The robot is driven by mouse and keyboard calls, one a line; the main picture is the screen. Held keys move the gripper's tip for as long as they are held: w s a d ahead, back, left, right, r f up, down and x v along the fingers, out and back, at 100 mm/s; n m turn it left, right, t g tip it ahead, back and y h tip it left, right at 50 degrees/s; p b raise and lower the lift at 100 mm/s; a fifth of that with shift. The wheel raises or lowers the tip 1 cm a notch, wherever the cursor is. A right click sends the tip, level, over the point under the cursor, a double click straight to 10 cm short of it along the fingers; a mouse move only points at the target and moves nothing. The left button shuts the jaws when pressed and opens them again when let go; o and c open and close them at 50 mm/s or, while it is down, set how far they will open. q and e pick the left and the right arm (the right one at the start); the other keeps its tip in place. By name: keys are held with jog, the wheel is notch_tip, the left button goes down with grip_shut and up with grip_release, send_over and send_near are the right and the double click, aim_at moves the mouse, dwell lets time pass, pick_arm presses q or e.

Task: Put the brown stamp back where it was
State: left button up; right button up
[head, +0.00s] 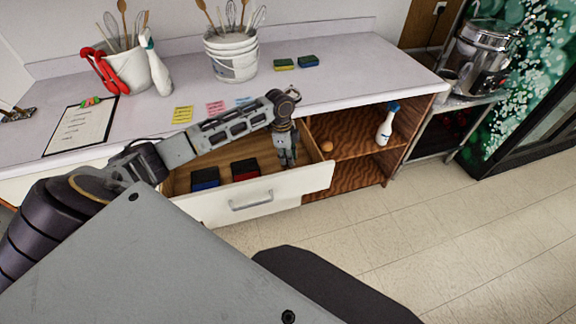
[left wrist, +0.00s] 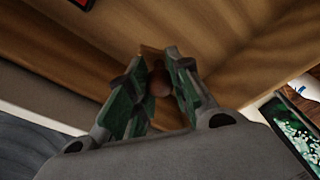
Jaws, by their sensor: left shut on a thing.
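My left gripper (head: 287,158) reaches down into the right end of the open drawer (head: 222,208). In the left wrist view the left gripper (left wrist: 160,68) is shut on the brown stamp (left wrist: 158,82), whose rounded brown handle shows between the fingers. A lighter edge shows just beyond the fingertips. The stamp is hidden by the gripper in the head view. I cannot tell whether it touches the drawer floor. My right gripper is in neither view.
A blue-topped box (head: 205,178) and a red-topped box (head: 244,170) lie in the drawer, left of the gripper. The open shelf to the right holds a spray bottle (head: 387,124) and a small orange-brown round thing (head: 326,146). Sticky notes (head: 215,107) lie on the counter above.

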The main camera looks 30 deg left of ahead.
pick_arm(q)
jog(key=shift+f, duration=2.45)
jog(key=o, duration=0.8)
jog(key=shift+f, duration=0.1)
notch_tip(320, 180, up, 12)
jog(key=a, duration=0.1)
jog(key=shift+s+a, duration=0.2)
jog(key=shift+a, duration=0.05)
